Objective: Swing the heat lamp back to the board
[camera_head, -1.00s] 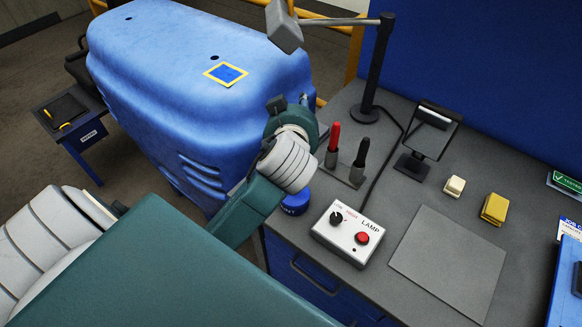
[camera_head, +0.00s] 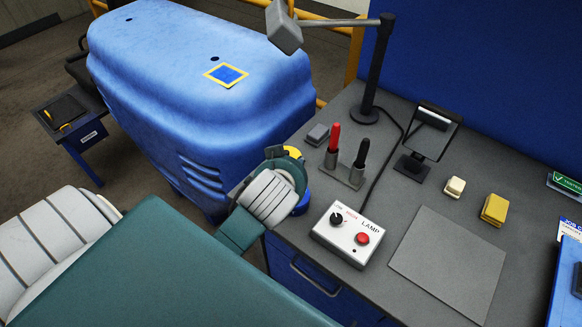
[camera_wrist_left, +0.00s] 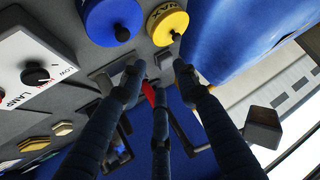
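The heat lamp's grey box-shaped head (camera_head: 284,28) hangs from a grey arm on a black post (camera_head: 373,65) at the back of the bench. The head is over the far edge of the blue cover. It also shows at the lower right of the left wrist view (camera_wrist_left: 262,127). A flat grey board (camera_head: 450,262) lies on the bench at the right; I cannot tell if this is the task's board. My left gripper (camera_wrist_left: 157,76) has its dark fingers spread, with nothing seen between them, apart from the lamp. In the head view its fingers are hidden behind my wrist. My right gripper is out of view.
A white LAMP control box (camera_head: 348,233) stands near the bench's front edge. Red and black pens (camera_head: 347,165) stand upright in a holder. A yellow knobbed disc (camera_wrist_left: 167,22) and a blue one (camera_wrist_left: 112,18) are close to my left gripper. A tilted black-framed panel (camera_head: 432,132) stands behind.

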